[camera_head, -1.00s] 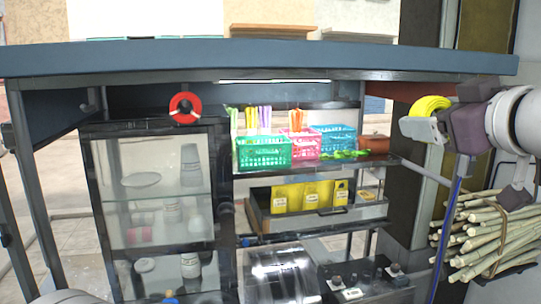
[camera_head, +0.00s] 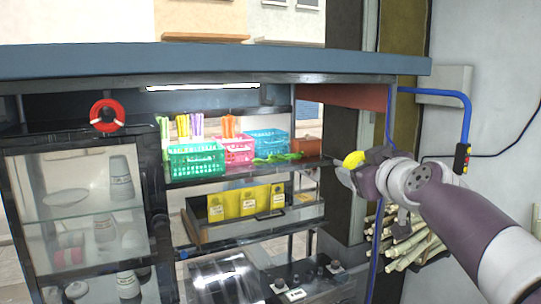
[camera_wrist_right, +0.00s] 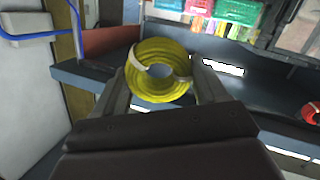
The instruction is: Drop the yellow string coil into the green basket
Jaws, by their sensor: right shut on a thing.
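The yellow string coil (camera_head: 355,159) is held in my right gripper (camera_head: 352,168), to the right of the shelf. In the right wrist view, the ring-shaped coil (camera_wrist_right: 158,70) sits between the two fingers of the gripper (camera_wrist_right: 160,80). The green basket (camera_head: 196,161) stands on the upper shelf at the left end of a row of baskets, with colored sticks at its back. It also shows at the top of the right wrist view (camera_wrist_right: 238,12). The gripper is well to the right of the basket, apart from it. My left gripper is out of view.
A pink basket (camera_head: 237,151) and a blue basket (camera_head: 267,141) stand beside the green one. Green items (camera_head: 278,158) lie on the shelf before them. A blue roof edge (camera_head: 210,62) runs above. A red ring (camera_head: 107,115) hangs at left. Canes (camera_head: 410,245) are bundled at right.

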